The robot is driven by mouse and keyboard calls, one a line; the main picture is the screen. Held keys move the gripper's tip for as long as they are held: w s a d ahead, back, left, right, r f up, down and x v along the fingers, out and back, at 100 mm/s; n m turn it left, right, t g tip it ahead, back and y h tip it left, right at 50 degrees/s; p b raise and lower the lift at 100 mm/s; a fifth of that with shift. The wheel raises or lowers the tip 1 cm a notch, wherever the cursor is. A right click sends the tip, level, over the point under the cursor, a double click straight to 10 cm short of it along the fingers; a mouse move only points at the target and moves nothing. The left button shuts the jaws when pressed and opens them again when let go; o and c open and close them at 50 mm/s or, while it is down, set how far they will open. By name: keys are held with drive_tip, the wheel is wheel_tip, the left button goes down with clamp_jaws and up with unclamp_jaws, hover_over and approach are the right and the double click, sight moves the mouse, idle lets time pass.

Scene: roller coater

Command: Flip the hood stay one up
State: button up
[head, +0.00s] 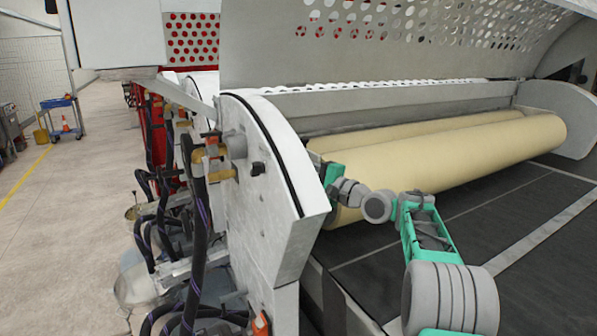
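The perforated grey hood (400,50) stands raised above the rollers. A light grey bar (188,96) slants near the hood's left end, by the top of the curved side plate; it may be the hood stay, but I cannot tell for certain. My arm reaches in from the lower right over the dark belt. Its wrist end, with my gripper (321,163), is at the inner edge of the side plate, in front of the cream roller. The fingers are too small and partly hidden to tell open from shut. I see nothing held.
The white curved side plate (262,215) stands left of my gripper. Black hoses and fittings (190,200) crowd its outer side. Cream rollers (450,155) lie behind my wrist, above the dark belt (520,220). Open floor (75,230) lies at left, with a blue cart (58,103) far back.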

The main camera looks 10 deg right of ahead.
drive_tip(key=shift+c, duration=0.3)
clamp_jaws()
idle(1.1)
